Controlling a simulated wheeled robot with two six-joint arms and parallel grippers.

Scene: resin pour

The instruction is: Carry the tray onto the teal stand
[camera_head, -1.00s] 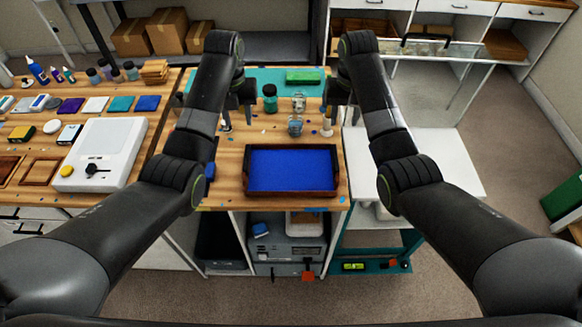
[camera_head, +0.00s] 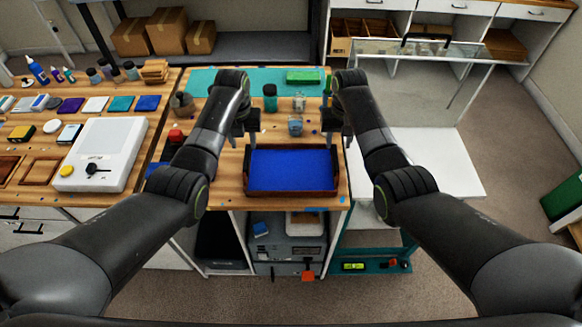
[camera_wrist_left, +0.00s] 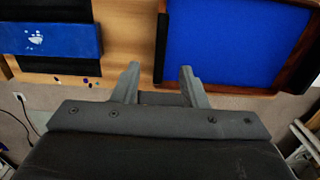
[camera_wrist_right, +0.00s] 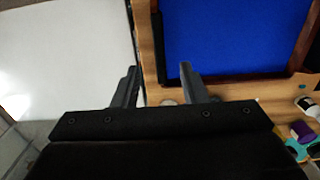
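The tray (camera_head: 291,193) lies flat on the wooden bench, with a dark brown rim and a blue inside. My left gripper (camera_head: 246,139) is at its left side and my right gripper (camera_head: 335,136) at its right side. In the left wrist view the open fingers (camera_wrist_left: 160,80) stand on either side of the line of one tray wall (camera_wrist_left: 161,45). In the right wrist view the open fingers (camera_wrist_right: 157,80) line up likewise with the opposite wall (camera_wrist_right: 158,45). Contact cannot be told. A teal frame (camera_head: 375,267), apparently the stand, is low at right, partly hidden by my right arm.
A green jar (camera_head: 270,97), clear cups (camera_head: 295,125) and a teal mat (camera_head: 208,79) are behind the tray. A white scale-like device (camera_head: 103,152) stands left. A white surface (camera_head: 450,165) is right of the bench. Grey equipment (camera_head: 290,242) sits underneath.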

